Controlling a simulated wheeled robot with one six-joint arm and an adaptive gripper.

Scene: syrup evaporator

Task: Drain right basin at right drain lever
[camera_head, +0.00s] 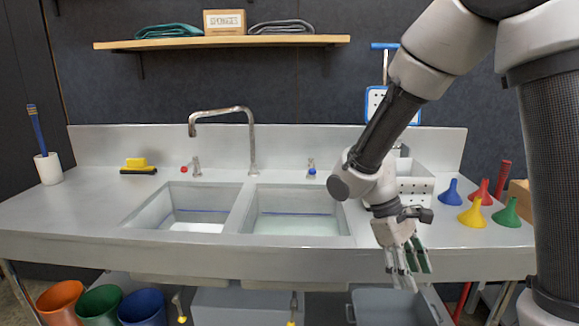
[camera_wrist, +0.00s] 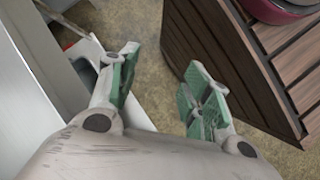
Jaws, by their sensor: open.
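The right basin (camera_head: 347,222) of the steel sink holds pale liquid below a blue line on its back wall. The right drain lever (camera_head: 293,308) hangs below the counter front under this basin; it is slim and has a yellow tip at the lower picture edge. My gripper (camera_head: 408,280) points down in front of the counter edge, to the right of the lever and apart from it. In the wrist view my gripper (camera_wrist: 160,72) is open and empty, with green pads. The lever is not seen in the wrist view.
The left basin (camera_head: 133,221) and its yellow-tipped lever (camera_head: 178,306) are to the left. A grey bin (camera_head: 395,308) stands below my gripper. Orange (camera_head: 60,302), green (camera_head: 100,305) and blue (camera_head: 142,308) buckets stand at lower left. A brown slatted cabinet (camera_wrist: 225,50) shows in the wrist view.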

